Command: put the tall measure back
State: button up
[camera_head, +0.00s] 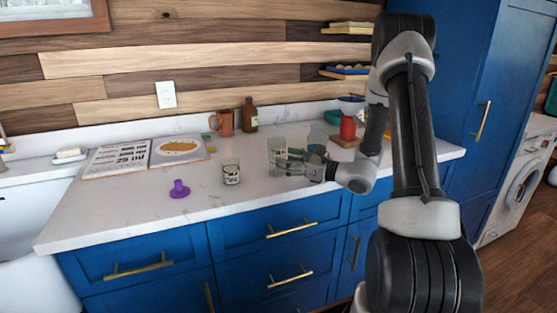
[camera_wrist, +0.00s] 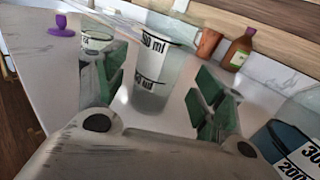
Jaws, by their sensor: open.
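The tall measure (camera_wrist: 151,72) is a clear upright beaker with black "ml" markings. It stands on the white counter; in the head view it shows as a pale clear cylinder (camera_head: 277,147). My gripper (camera_wrist: 157,95) is open, with green-padded fingers on either side of the tall measure. Any contact between the pads and the measure cannot be made out. In the head view my gripper (camera_head: 285,163) reaches in from the right at the measure's lower part and hides some of it.
A short measure (camera_head: 231,175) and a purple object (camera_head: 180,190) stand to the left. A bluish measure (camera_wrist: 268,143) is close at right in the wrist view. A terracotta mug (camera_head: 224,122) and brown bottle (camera_head: 250,115) stand behind. An open book (camera_head: 118,157) lies at left.

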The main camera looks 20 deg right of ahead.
jog(key=v, duration=0.7)
jog(key=shift+s+d, duration=0.1)
jog(key=shift+s, duration=0.1)
jog(key=s+a+r+n+g+y, duration=0.2)
jog(key=s+a+r+n+g, duration=0.4)
jog(key=s+a+n+g, duration=0.3)
jog(key=s+a+r+n+g+h, duration=0.2)
jog(key=s+n+g+h, duration=0.25)
jog(key=s+n, duration=0.65)
jog(key=s+d+r+n+t+h, duration=0.4)
jog(key=s+d+r+n+h, duration=0.2)
jog(key=s+d+n+h, duration=0.1)
jog(key=s+d+h, duration=0.1)
jog(key=d+h, duration=0.1)
jog(key=d, duration=0.1)
jog(key=shift+d+n, duration=0.25)
jog(key=shift+n, duration=0.15)
